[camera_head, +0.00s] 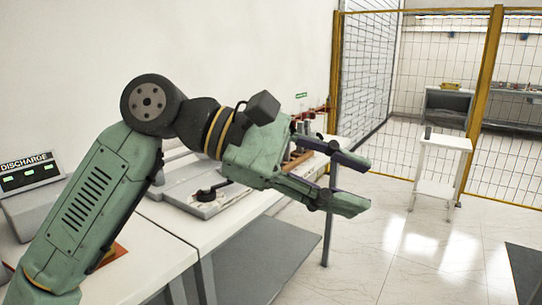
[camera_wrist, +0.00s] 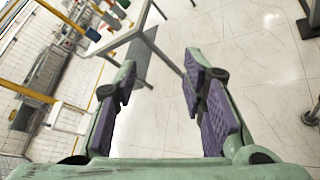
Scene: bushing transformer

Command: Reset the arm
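My gripper (camera_head: 358,183) is held out to the right, past the edge of the white worktable (camera_head: 190,222) in the head view. Its two green fingers are spread apart with nothing between them. In the wrist view my gripper (camera_wrist: 160,95) also shows open, with purple pads on the fingers and bare floor between them. My arm rises from the lower left, bends at a dark joint and reaches right. The arm hides part of the worktable and the things on it.
A grey box marked DISCHARGE (camera_head: 30,180) stands at the left. A flat device with a black handle (camera_head: 208,192) lies on the worktable. A yellow-framed mesh fence (camera_head: 485,100) stands behind. A small white stand (camera_head: 440,165) is at the right. The tiled floor (camera_head: 385,255) on the right is mostly clear.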

